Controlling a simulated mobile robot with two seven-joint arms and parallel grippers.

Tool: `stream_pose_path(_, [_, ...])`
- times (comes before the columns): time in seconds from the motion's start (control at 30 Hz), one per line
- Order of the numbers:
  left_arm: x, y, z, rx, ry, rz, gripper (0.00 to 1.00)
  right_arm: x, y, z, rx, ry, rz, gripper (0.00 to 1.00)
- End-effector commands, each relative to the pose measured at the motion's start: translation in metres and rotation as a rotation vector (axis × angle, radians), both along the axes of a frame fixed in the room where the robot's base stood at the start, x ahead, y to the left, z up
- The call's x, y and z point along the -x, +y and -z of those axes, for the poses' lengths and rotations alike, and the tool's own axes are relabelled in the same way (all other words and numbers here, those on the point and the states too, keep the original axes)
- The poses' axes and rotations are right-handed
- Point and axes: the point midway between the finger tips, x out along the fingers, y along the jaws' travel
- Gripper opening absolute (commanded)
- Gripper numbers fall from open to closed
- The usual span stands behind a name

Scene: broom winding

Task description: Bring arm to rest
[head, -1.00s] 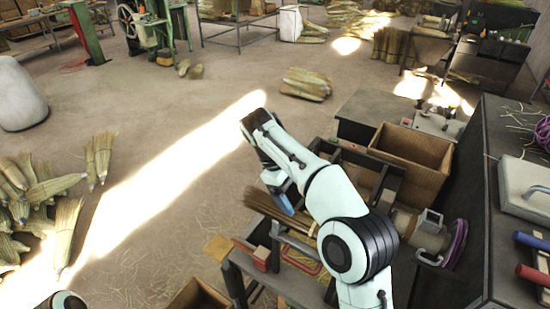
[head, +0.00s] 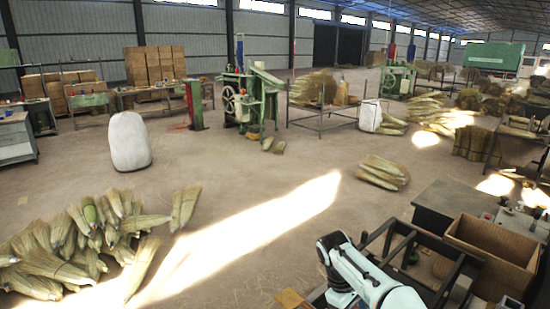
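My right arm (head: 362,278) comes in at the bottom right of the head view, pale with black joints. It is bent low in front of a dark-framed workbench (head: 424,258). Its gripper is not visible; only arm links show. My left arm and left gripper are outside the picture.
A brown open box (head: 492,250) stands at the bench on the right. Broom heads (head: 75,240) lie piled on the floor at left, with another bundle (head: 383,172) at mid right. A white sack (head: 129,141) and green machines (head: 250,95) stand farther back.

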Motion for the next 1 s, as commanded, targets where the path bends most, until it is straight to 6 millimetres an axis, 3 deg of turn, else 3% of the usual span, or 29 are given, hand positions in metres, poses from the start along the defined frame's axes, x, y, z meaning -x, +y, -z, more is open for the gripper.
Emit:
stream_pose_path(0.03, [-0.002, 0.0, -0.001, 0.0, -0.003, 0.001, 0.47, 0.0, 0.0, 0.035, -0.032, 0.009, 0.008, 0.84])
stream_pose_path(0.17, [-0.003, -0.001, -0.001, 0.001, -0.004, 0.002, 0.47, 0.011, 0.012, 0.124, -0.151, 0.005, 0.055, 0.84])
stream_pose_path(0.27, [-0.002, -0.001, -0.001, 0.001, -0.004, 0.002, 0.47, 0.035, 0.025, 0.195, -0.261, -0.001, 0.14, 0.84])
stream_pose_path(0.4, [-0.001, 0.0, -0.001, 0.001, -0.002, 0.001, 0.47, 0.088, 0.044, 0.28, -0.401, -0.019, 0.331, 0.84])
stream_pose_path(0.5, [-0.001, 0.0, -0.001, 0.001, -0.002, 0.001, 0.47, 0.134, 0.056, 0.323, -0.472, -0.037, 0.504, 0.84])
stream_pose_path(0.63, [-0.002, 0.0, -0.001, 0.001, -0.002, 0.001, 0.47, 0.192, 0.066, 0.357, -0.513, -0.073, 0.742, 0.84])
stream_pose_path(0.8, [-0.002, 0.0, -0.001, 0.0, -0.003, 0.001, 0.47, 0.246, 0.069, 0.37, -0.501, -0.123, 0.971, 0.84])
stream_pose_path(1.0, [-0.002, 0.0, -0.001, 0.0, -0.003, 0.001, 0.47, 0.268, 0.068, 0.371, -0.482, -0.156, 1.068, 0.84])
